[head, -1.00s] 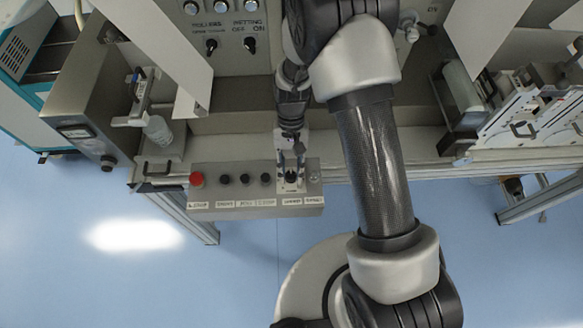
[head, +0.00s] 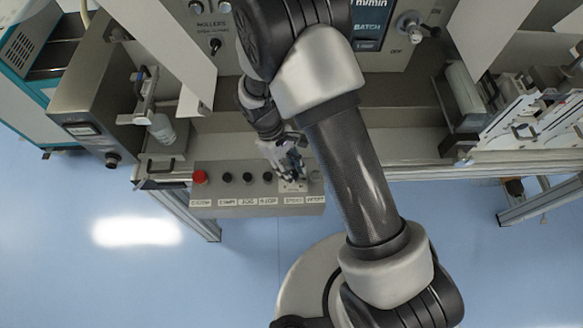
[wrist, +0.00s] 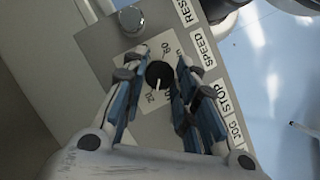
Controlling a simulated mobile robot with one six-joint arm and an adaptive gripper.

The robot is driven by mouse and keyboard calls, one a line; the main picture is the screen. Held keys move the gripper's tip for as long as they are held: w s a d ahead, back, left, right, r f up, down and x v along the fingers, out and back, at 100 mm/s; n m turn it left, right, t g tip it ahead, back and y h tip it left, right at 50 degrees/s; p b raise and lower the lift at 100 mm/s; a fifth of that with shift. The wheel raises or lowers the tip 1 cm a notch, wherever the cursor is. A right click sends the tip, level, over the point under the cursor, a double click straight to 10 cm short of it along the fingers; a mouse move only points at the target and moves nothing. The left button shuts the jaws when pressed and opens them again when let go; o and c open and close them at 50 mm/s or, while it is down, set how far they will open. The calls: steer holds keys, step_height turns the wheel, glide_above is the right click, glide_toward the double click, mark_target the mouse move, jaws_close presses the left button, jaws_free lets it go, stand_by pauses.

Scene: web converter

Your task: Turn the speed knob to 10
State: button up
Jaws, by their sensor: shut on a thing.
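The black speed knob (wrist: 159,75) sits on a white dial plate with printed numbers, beside the label SPEED (wrist: 203,49) in the wrist view. Its white mark points toward the bottom of that picture, close to the number 20. My gripper (wrist: 156,72) is shut on the knob, with one blue-padded finger on each side. In the head view my gripper (head: 291,172) reaches down to the right part of the control box (head: 240,211) and hides the knob there. The wrist slants in from the upper left.
A red button (head: 200,177) and several black buttons (head: 247,178) stand in a row left of my gripper. A silver round button (wrist: 131,19) is beside the dial near the RESET label. The machine front rises behind the box; open blue floor lies before it.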

steer(key=n+t, duration=0.1)
steer(key=n, duration=0.2)
steer(key=shift+s+n+h, duration=0.1)
steer(key=shift+n+h, duration=0.3)
steer(key=shift+s+n+t, duration=0.1)
steer(key=shift+n+t, duration=0.7)
steer(key=shift+n, duration=1)
steer(key=o, duration=1)
steer(key=shift+a, duration=0.1)
steer(key=v, duration=1.2)
steer(key=shift+s+a, duration=0.1)
